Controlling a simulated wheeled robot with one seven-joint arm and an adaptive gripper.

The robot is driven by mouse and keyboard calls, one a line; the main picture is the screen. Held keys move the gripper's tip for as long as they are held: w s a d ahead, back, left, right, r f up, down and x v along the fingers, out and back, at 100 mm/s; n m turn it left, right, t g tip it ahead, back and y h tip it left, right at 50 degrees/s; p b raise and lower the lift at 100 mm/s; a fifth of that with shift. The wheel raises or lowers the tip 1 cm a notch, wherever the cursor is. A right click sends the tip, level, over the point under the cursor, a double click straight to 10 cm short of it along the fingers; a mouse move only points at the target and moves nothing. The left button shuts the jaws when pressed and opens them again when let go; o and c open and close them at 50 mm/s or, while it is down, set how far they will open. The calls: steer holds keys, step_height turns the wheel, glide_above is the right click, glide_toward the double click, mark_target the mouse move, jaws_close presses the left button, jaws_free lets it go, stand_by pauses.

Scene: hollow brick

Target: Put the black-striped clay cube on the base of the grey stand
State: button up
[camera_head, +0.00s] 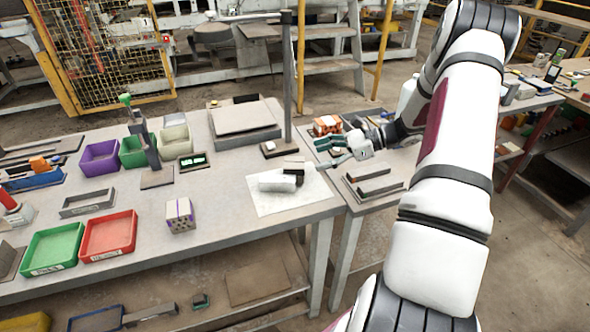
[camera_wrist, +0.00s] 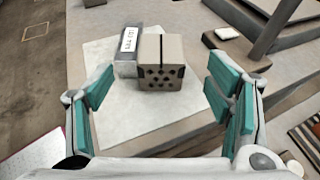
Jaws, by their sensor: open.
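The black-striped clay cube (camera_wrist: 161,64) is tan with round holes in its near face and a black stripe on top. It sits on a pale sheet, touching or very close to a labelled grey block on its left in the wrist view. In the head view, the cube (camera_head: 294,167) looks dark and is partly unclear behind the pale block.
A tall dark post (camera_head: 287,70) rises from a small base (camera_head: 279,148) behind the cube. A purple-striped cube (camera_head: 179,216), a red tray (camera_head: 108,235) and a purple bin (camera_head: 100,157) stand to the left.

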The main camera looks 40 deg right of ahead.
mark_target(293, 162)
steer(key=shift+p+x, duration=0.45)
steer(key=shift+x, duration=2.7)
steer(key=c, duration=1.5)
steer(key=shift+r, duration=0.2)
